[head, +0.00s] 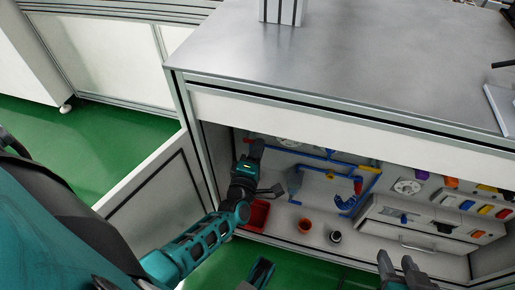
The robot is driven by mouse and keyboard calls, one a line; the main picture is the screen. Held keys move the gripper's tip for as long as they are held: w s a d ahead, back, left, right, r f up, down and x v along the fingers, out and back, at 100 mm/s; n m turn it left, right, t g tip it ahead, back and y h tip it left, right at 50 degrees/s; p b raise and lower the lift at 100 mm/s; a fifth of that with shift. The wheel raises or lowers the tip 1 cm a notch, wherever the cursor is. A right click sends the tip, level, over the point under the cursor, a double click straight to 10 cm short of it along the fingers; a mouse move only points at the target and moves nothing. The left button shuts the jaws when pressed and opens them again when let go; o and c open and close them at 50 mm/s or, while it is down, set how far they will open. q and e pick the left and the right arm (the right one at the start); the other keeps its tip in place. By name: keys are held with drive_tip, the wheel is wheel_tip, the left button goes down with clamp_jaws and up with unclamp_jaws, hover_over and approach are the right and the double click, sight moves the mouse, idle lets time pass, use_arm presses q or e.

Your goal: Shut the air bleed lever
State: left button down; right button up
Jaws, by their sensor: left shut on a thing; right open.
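Blue pipework (315,156) runs along the back of the open cabinet under the bench. It carries a yellow handle (370,168) and a small red part (357,187). I cannot tell for sure which part is the air bleed lever. My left gripper (264,170) is inside the cabinet at the left end of the pipework. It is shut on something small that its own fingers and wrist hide. My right gripper (397,264) is open and empty, low in front of the cabinet.
A red bin (256,215), an orange cup (305,226) and a dark cup (335,237) stand on the cabinet floor. A grey box (420,229) with a handle and coloured parts is at the right. An open door (160,190) flanks the left. The bench top (330,55) overhangs.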

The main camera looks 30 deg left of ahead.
idle(0.3)
use_arm(q)
drive_tip(key=c, duration=1.1)
unclamp_jaws()
drive_tip(key=shift+s, duration=0.15)
use_arm(e)
drive_tip(key=shift+s, duration=0.15)
